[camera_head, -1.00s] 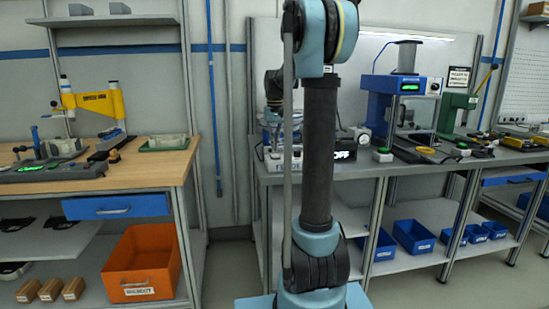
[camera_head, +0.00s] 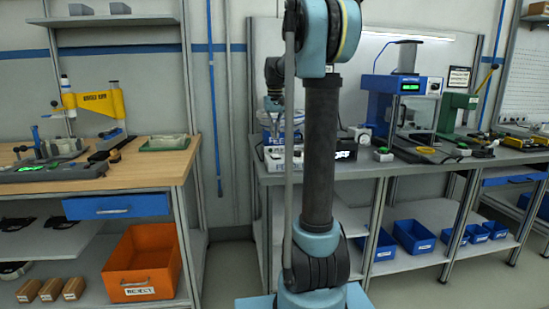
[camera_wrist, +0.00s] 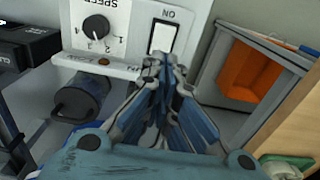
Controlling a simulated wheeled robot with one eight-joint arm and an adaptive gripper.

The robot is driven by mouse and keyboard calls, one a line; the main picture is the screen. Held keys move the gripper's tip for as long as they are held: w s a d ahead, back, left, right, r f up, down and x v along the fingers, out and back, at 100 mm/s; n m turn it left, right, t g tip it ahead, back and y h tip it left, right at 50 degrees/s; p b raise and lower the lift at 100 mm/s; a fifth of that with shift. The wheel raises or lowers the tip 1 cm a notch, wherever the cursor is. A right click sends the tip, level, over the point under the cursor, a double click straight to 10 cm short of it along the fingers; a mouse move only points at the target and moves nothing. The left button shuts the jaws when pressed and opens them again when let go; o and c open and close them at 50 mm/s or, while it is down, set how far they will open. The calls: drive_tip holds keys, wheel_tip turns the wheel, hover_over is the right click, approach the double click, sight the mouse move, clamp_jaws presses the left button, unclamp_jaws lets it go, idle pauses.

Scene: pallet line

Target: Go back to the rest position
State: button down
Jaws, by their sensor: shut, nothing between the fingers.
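My gripper (camera_wrist: 165,68) is in the wrist view, its fingers drawn together with nothing between them. Behind the fingertips is a white control panel (camera_wrist: 130,40) with a black speed dial (camera_wrist: 97,26) and a white switch (camera_wrist: 164,38) marked ON. I cannot tell the exact gap between the fingertips and the panel. In the head view my wrist hangs above the left end of the grey bench (camera_head: 340,170). My own arm column hides part of that area, and the fingers are small there.
A wooden bench (camera_head: 160,172) with a yellow press (camera_head: 98,104) stands at left, an orange bin (camera_head: 143,268) beneath it. A blue press (camera_head: 388,85) and a green press (camera_head: 455,115) stand on the grey bench. Blue bins (camera_head: 412,236) sit below. A floor gap separates the benches.

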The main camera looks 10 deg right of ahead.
drive_tip(key=shift+s, duration=0.15)
drive_tip(key=s+f+t, duration=0.1)
drive_tip(key=s+f, duration=0.3)
drive_tip(key=s, duration=0.7)
drive_tip(key=s+f, duration=0.4)
drive_tip(key=s, duration=0.7)
drive_tip(key=s+f+t, duration=0.1)
drive_tip(key=s+f, duration=1.4)
drive_tip(key=s, duration=0.1)
drive_tip(key=shift+f, duration=0.3)
drive_tip(key=shift+w, duration=0.1)
drive_tip(key=shift+w+f, duration=0.2)
drive_tip(key=shift+w, duration=0.15)
